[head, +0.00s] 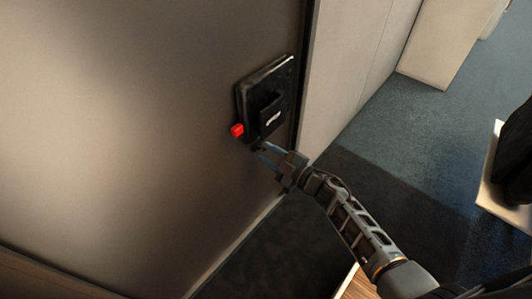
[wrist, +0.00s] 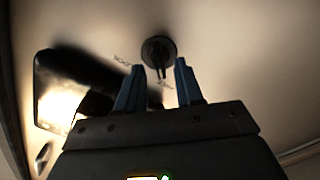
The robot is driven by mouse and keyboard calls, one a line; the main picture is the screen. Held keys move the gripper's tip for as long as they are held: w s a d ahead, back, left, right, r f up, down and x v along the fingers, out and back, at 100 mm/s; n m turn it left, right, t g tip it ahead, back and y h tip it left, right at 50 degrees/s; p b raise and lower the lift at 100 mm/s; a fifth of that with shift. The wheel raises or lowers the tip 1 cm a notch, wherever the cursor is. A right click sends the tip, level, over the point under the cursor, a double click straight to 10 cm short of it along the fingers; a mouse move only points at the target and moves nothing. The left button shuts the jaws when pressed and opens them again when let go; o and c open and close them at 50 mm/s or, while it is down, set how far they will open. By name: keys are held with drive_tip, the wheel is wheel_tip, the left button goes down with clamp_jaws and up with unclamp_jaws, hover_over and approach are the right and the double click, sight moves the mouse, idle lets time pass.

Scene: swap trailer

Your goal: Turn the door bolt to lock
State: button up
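The door bolt is a round dark knob (wrist: 157,50) with a thin turn piece, set on the door in the wrist view. The turn piece points down in the picture, between my fingertips. In the head view the bolt is a small dark shape (head: 258,147) below the black lock plate, partly hidden by my gripper. My gripper (wrist: 158,78) has two blue fingers standing apart, one on each side of the turn piece. I see no clear contact. In the head view my gripper (head: 263,152) is close to the door, just under the lock plate.
The black lock plate (head: 285,78) with a handle recess is on the door (head: 130,120); it also shows left in the wrist view (wrist: 45,80). Pale panels (head: 345,70) stand right. Dark floor is open below.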

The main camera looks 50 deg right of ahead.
drive_tip(key=shift+w, duration=0.75)
drive_tip(key=shift+c, duration=0.5)
clamp_jaws()
